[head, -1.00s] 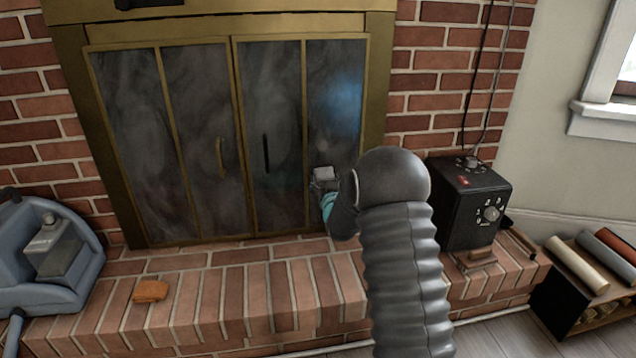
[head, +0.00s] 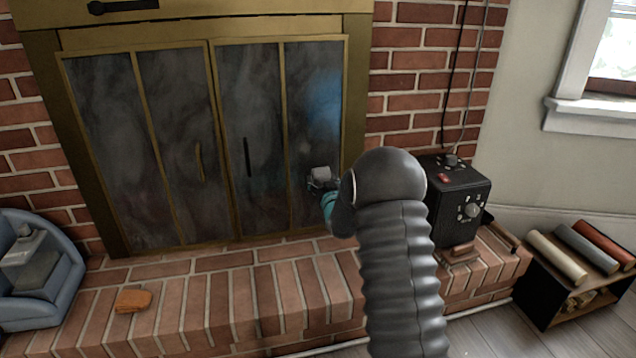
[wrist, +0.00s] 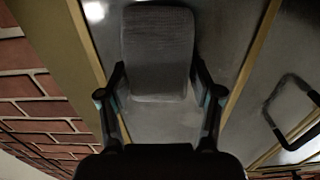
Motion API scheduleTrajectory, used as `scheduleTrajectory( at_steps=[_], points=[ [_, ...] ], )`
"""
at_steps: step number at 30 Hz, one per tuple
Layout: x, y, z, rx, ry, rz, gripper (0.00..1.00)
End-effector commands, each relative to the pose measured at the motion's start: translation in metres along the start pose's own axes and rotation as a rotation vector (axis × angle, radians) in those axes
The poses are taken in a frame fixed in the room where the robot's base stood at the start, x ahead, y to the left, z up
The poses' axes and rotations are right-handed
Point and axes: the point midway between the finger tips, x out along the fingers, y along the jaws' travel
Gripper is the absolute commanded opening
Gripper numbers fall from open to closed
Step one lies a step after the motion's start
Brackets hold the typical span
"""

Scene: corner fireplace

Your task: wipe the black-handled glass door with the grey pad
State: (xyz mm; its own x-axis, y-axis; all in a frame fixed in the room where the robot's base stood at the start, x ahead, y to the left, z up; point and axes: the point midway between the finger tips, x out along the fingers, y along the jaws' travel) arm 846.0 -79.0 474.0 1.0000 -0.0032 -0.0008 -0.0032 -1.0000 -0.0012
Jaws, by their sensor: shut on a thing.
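The black-handled glass door (head: 262,205) is the right one of the brass-framed fireplace doors. Its glass looks smoky and streaked, with a bluish bright patch high on its right pane. Its black handle (head: 247,157) is upright, left of my gripper; it also shows in the wrist view (wrist: 271,121). My gripper (head: 322,184) is in front of the lower right pane. It is shut on the grey pad (head: 321,173). In the wrist view the pad (wrist: 158,45) sits between both fingers (wrist: 158,80), facing the glass. I cannot tell whether the pad touches the glass.
The left door has a brass handle (head: 199,162). The brick hearth (head: 205,300) juts out below, with an orange-brown sponge-like block (head: 133,301). A black control box (head: 455,200) stands right of my arm.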

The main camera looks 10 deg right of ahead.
Motion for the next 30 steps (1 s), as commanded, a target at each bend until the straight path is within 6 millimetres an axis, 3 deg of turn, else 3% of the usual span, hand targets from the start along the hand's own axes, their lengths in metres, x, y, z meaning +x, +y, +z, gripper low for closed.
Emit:
scheduleTrajectory(
  at_steps=[12,20,30],
  points=[
    [-0.001,-0.001,-0.031,0.0,0.006,0.0,0.37],
    [-0.001,-0.006,-0.033,0.0,0.004,-0.001,0.37],
    [0.001,-0.032,-0.033,0.001,0.004,-0.002,0.37]
  ],
)
